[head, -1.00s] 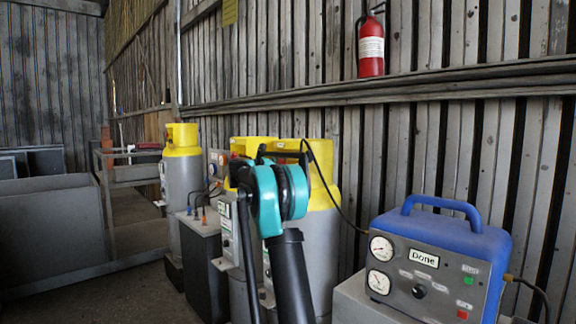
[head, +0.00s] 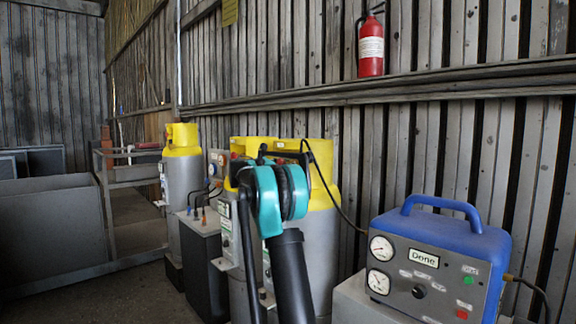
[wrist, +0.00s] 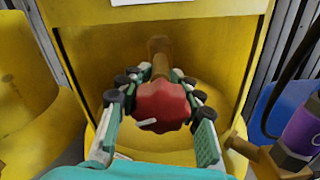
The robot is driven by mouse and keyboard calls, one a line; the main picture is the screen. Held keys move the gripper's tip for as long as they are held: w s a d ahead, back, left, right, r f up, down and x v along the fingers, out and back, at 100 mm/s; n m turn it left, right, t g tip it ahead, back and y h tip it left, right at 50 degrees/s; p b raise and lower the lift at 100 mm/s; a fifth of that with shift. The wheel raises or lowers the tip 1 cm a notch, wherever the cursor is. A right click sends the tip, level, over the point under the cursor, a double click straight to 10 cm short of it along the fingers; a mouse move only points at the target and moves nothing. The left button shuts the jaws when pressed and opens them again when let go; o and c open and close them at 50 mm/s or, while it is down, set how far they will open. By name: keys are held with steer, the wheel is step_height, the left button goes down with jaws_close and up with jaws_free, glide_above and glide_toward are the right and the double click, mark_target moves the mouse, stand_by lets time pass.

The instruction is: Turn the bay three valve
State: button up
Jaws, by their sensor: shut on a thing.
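A red valve knob (wrist: 162,105) with a white mark on its face sits on a brass stem (wrist: 159,58) inside the yellow collar (wrist: 210,62) of a cylinder in the wrist view. My gripper (wrist: 160,92) is shut on the red knob, with its green and black fingers on both sides of it. In the head view, the yellow-topped grey cylinders (head: 318,190) stand partly behind my teal and black arm, which hides the gripper and the knob. No bay number is readable.
Another yellow-topped cylinder (head: 181,190) stands at the left. A purple part (wrist: 303,128) and a brass fitting (wrist: 270,158) are close by at the right in the wrist view.

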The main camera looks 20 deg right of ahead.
steer(key=shift+m, duration=0.4)
steer(key=m, duration=0.4)
steer(key=shift+m, duration=0.4)
steer(key=m, duration=1)
steer(key=shift+m, duration=0.4)
steer(key=m, duration=0.5)
steer(key=o, duration=1.3)
steer(key=shift+r, duration=0.1)
steer(key=shift+a, duration=0.2)
